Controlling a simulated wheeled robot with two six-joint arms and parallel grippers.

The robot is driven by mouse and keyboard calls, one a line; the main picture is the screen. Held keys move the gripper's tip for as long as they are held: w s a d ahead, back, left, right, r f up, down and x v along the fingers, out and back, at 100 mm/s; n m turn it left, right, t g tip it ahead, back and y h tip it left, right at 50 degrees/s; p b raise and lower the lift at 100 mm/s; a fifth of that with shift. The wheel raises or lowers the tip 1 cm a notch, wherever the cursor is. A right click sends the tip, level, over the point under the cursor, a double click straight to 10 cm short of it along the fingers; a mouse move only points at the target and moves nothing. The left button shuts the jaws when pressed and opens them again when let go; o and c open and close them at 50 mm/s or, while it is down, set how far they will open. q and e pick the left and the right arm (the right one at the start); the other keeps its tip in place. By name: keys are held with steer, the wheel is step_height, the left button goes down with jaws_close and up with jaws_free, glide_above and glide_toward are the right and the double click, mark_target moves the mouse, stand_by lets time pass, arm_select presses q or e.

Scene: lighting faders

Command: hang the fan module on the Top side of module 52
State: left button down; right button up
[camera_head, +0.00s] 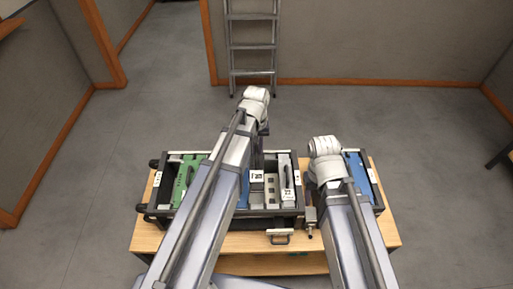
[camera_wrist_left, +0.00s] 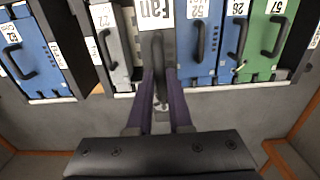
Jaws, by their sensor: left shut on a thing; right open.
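The fan module (camera_wrist_left: 155,12) carries a large white label reading "Fan" in the left wrist view. My left gripper (camera_wrist_left: 160,78) is shut on its dark handle (camera_wrist_left: 158,58). The label looks larger than its neighbours, so the module seems raised above the rack. In the head view a white-labelled block (camera_head: 257,177) below my left forearm appears to be it.
A larger rack (camera_head: 302,178) holds a green module (camera_head: 187,178), blue modules and grey module 22 (camera_head: 289,193). A second rack with a blue module (camera_head: 357,181) stands to its right on the wooden table (camera_head: 385,240). A ladder (camera_head: 251,55) leans on the back wall.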

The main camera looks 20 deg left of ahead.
mark_target(256, 177)
arm_select(q)
steer(key=shift+d+f+b, duration=0.1)
steer(key=shift+f+b, duration=0.5)
steer(key=shift+f, duration=0.25)
step_height(256, 177, down, 9)
steer(key=b, duration=0.9)
steer(key=shift+f+b, duration=1.25)
steer(key=shift+b, duration=0.05)
steer(key=c, duration=0.8)
jaws_free()
steer(key=shift+o, duration=0.2)
step_height(256, 177, up, 8)
steer(key=p, duration=0.8)
